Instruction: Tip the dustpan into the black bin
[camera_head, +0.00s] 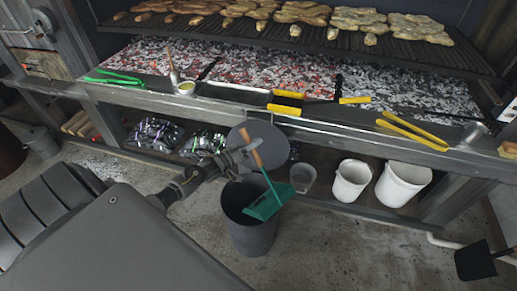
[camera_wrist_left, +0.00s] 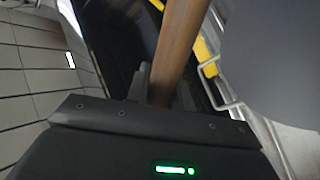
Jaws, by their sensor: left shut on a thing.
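The dustpan has a wooden handle (camera_head: 251,147) and a teal pan (camera_head: 267,204). In the head view the handle rises to the upper left and the pan hangs tilted over the mouth and right rim of the black bin (camera_head: 251,238). I cannot tell whether the pan touches the rim, and no contents show in it. My left gripper (camera_head: 246,152) is shut on the handle, above and behind the bin. The handle (camera_wrist_left: 182,42) also runs between the fingers in the left wrist view (camera_wrist_left: 163,92). My right gripper is not in view.
A dark round lid (camera_head: 270,138) stands behind the bin. A small grey bucket (camera_head: 303,178) and two white buckets (camera_head: 351,184) (camera_head: 402,186) are to the right, under the grill ledge (camera_head: 330,130). A black shovel (camera_head: 474,261) is far right. Floor right of the bin is clear.

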